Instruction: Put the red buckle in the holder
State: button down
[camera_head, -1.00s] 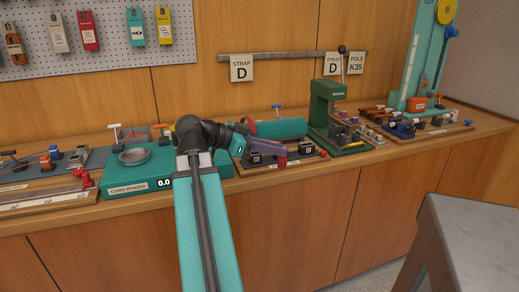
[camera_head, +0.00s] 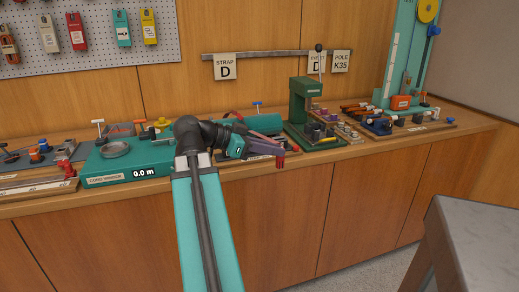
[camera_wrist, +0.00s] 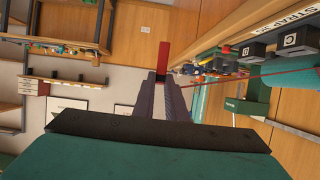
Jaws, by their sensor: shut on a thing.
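My gripper (camera_head: 272,150) is shut on the red buckle (camera_wrist: 164,55), which sticks out beyond the purple fingertips in the wrist view. The buckle also shows as a small red piece (camera_head: 281,163) at the fingertips in the head view, in front of the bench edge. In the wrist view, black blocks with letter labels (camera_wrist: 293,41) stand on a board marked STRAP, right of my gripper and apart from the buckle. I cannot tell for sure which part is the holder. In the head view my gripper hides most of that board.
A green press (camera_head: 304,105) stands right of my gripper on the bench, with a teal cord winder (camera_head: 105,181) to the left. A grey-topped table (camera_head: 475,235) is at the front right. A thin red line (camera_wrist: 250,76) crosses the wrist view. The floor before the bench is clear.

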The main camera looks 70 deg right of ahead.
jog(key=w+a+f+n+t+h, duration=0.1)
jog(key=w+a+f+n+t, duration=0.35)
jog(key=w+a, duration=0.65)
jog(key=w+a+f+n+t+h, duration=0.2)
jog(key=w+a+f+n+t, duration=0.25)
jog(key=w, duration=1.25)
jog(key=w+a+f+n+t+h, duration=0.1)
jog(key=w+a+f+n+t, duration=0.5)
jog(key=w, duration=0.9)
jog(key=w+a+f+n+t+y, duration=0.1)
jog(key=w+a+n+t+y, duration=0.2)
jog(key=w+a, duration=0.6)
jog(key=w+a+f+n+t+y, duration=0.1)
jog(key=w+a+n+t+y, duration=0.3)
jog(key=a, duration=0.8)
jog(key=w+a+r+n+y, duration=0.2)
jog(key=a+r+y, duration=0.1)
jog(key=a, duration=0.2)
jog(key=w+a+r+n+t+y, duration=0.1)
jog(key=w+a+r+n+y, duration=0.2)
jog(key=a, duration=0.3)
jog(key=shift+w+a+n+t, duration=0.2)
jog(key=shift+w+n+t, duration=0.1)
jog(key=shift+w, duration=0.05)
jog(key=shift+a+r, duration=0.1)
jog(key=shift+a, duration=0.05)
